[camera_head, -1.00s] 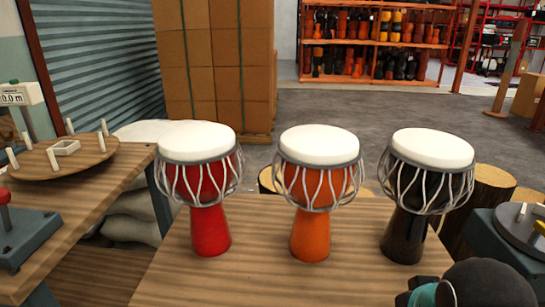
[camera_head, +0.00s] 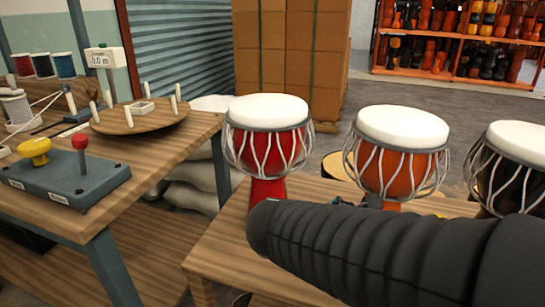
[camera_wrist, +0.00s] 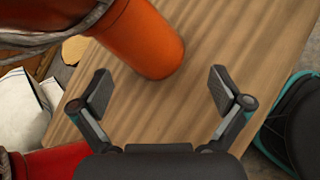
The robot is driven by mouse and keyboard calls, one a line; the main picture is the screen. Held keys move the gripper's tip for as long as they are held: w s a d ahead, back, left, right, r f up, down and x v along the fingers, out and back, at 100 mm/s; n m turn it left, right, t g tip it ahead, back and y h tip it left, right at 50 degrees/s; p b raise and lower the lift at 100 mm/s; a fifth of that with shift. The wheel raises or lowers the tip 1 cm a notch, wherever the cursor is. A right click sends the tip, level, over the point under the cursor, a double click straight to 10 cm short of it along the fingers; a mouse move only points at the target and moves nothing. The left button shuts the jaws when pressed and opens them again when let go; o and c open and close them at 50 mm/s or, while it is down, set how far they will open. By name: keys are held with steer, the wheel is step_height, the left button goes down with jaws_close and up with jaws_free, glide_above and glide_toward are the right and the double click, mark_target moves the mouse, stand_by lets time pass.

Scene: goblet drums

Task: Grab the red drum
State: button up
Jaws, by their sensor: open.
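The red drum (camera_head: 266,145) stands upright on the wooden table, with a white head and grey cords. My dark arm covers the lower right of its foot. It also shows at the lower left edge of the wrist view (camera_wrist: 58,162), outside my jaws. The orange drum (camera_head: 400,168) stands to its right; its foot (camera_wrist: 145,40) is just beyond my fingers in the wrist view. The black drum (camera_head: 510,178) is at the right edge. My gripper (camera_wrist: 161,90) is open, with nothing between its fingertips. My arm mostly hides it in the head view.
A side table at left holds a round wooden disc (camera_head: 140,122) with pegs and a control box (camera_head: 65,180) with red and yellow knobs. White sacks (camera_head: 195,172) lie between the tables. Cardboard boxes (camera_head: 290,50) and a drum shelf (camera_head: 460,40) stand behind.

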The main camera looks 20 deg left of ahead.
steer(key=s+a+n+t+y, duration=0.1)
steer(key=a+n+t, duration=0.35)
steer(key=a, duration=0.65)
steer(key=n+t+y+b, duration=0.1)
steer(key=n+t+y, duration=0.25)
steer(key=n, duration=0.35)
glide_toward(260, 186)
steer(key=f, duration=0.1)
steer(key=w, duration=0.8)
steer(key=shift+w+d+f, duration=0.15)
steer(key=shift+w+d, duration=0.05)
steer(key=shift+d, duration=0.1)
steer(key=w, duration=0.3)
steer(key=w+d+r, duration=0.1)
steer(key=shift+w, duration=0.15)
steer(key=shift+w+a, duration=0.1)
steer(key=shift+w, duration=0.45)
steer(key=c, duration=1.3)
steer(key=shift+r, duration=0.1)
steer(key=c, duration=0.4)
